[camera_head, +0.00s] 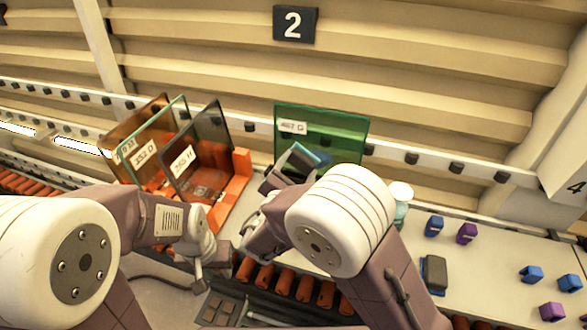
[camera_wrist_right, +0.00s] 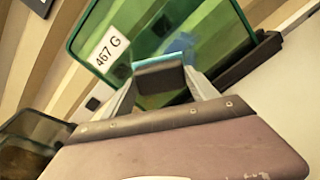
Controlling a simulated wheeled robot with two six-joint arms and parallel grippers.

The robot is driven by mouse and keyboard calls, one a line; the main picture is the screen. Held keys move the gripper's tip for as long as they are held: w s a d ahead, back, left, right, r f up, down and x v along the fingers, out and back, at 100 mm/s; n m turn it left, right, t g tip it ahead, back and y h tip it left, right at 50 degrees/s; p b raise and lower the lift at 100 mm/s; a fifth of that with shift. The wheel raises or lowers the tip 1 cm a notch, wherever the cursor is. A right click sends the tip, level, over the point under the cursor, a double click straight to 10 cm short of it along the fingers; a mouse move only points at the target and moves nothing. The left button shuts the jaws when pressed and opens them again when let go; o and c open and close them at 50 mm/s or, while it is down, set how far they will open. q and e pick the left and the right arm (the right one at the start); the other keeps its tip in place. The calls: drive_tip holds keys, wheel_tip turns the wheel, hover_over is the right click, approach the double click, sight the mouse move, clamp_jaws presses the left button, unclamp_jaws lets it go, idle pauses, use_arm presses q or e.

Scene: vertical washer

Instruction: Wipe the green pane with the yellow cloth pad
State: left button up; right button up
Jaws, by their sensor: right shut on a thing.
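The green pane (camera_head: 335,130), labelled 467 G, stands upright at the back rail and also fills the upper part of the right wrist view (camera_wrist_right: 215,30). A bluish patch (camera_wrist_right: 180,46) shows on it there. My right gripper (camera_head: 290,172) is shut on a dark block with a pale blue edge (camera_wrist_right: 160,76), in front of the pane's lower part. I cannot tell whether the block touches the glass. No yellow shows on the block, and I see no yellow pad elsewhere. My left gripper (camera_head: 205,255) is low at the left, its jaws unclear.
Orange, clear and smoky panes (camera_head: 205,150) stand in an orange rack (camera_head: 240,175) to the left. A white-capped bottle (camera_head: 401,195) stands right of my right arm. A dark block (camera_head: 434,275) and several blue and purple pieces (camera_head: 467,233) lie on the right counter.

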sight(311, 168)
drive_tip(key=shift+s+d+f+b, duration=0.1)
drive_tip(key=shift+s+d+b, duration=0.1)
drive_tip(key=shift+d, duration=0.25)
drive_tip(key=shift+s+d+b, duration=0.15)
drive_tip(key=shift+d, duration=0.3)
drive_tip(key=shift+s+d, duration=0.15)
drive_tip(key=shift+d, duration=0.15)
drive_tip(key=shift+d+b, duration=0.3)
drive_tip(key=shift+s+d+b, duration=0.2)
drive_tip(key=shift+d+b, duration=0.1)
drive_tip(key=shift+d, duration=0.3)
drive_tip(key=shift+s+d+b, duration=0.15)
drive_tip(key=shift+d+b, duration=0.15)
drive_tip(key=shift+d, duration=0.3)
drive_tip(key=shift+s+d, duration=0.1)
drive_tip(key=shift+d, duration=0.15)
drive_tip(key=shift+s+d+b, duration=0.1)
drive_tip(key=shift+d+b, duration=0.25)
drive_tip(key=shift+w+a+b, duration=0.3)
drive_tip(key=shift+a+b, duration=0.5)
drive_tip(key=shift+b, duration=0.2)
drive_tip(key=shift+w+a, duration=0.35)
drive_tip(key=shift+a, duration=0.7)
drive_tip(key=shift+w+a, duration=0.3)
drive_tip(key=shift+a, duration=0.7)
drive_tip(key=shift+w+a, duration=0.35)
drive_tip(key=shift+a, duration=0.7)
